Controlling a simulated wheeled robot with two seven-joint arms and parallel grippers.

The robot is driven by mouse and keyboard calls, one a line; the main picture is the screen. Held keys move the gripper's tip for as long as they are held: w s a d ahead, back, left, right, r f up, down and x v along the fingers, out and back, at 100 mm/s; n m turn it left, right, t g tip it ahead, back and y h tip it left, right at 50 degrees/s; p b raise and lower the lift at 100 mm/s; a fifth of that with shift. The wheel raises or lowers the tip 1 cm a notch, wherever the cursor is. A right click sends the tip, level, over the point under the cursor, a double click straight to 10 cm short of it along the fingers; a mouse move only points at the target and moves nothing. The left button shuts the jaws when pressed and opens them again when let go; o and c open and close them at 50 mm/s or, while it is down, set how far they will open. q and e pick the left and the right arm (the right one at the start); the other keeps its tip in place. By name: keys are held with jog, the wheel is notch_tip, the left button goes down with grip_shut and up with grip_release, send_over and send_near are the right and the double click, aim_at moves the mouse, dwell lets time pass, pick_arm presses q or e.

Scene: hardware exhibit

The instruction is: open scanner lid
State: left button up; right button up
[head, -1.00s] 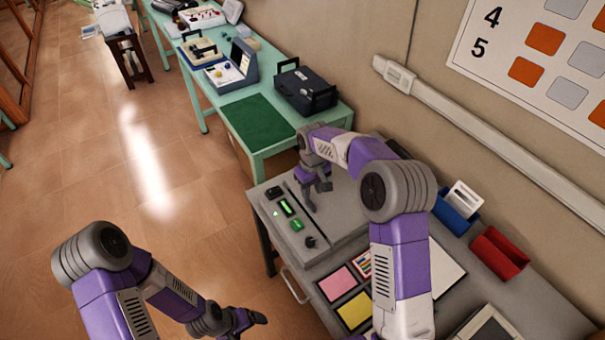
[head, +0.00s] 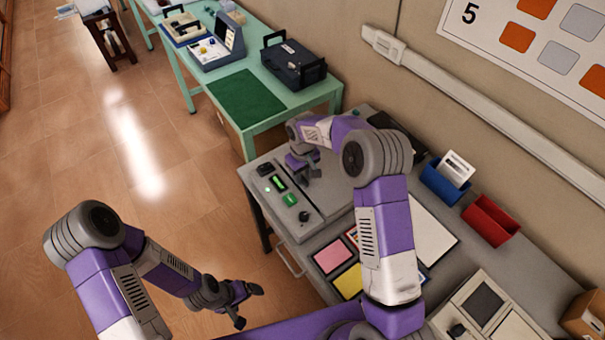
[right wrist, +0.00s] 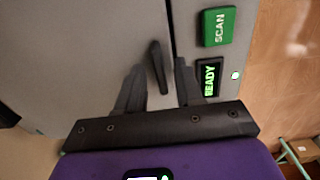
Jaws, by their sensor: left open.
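The grey scanner stands on the grey desk. Its flat lid (head: 335,192) looks closed. It also fills the left of the right wrist view (right wrist: 75,45). A strip beside the lid carries a green SCAN button (right wrist: 217,27) and a lit READY display (right wrist: 209,78). My right gripper (head: 303,170) is over the lid near that strip. In the right wrist view its fingers (right wrist: 160,75) are apart, with a slim dark handle (right wrist: 157,62) between their tips and gaps visible on both sides. My left gripper (head: 247,304) is open and empty, over the floor left of the desk.
Pink (head: 331,257) and yellow cards lie on the desk in front of the scanner. A blue holder (head: 445,184) and a red bin (head: 490,221) stand by the wall. A green table (head: 250,135) with a dark case (head: 293,64) stands beyond.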

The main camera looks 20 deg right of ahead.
grip_shut()
dwell(1.3)
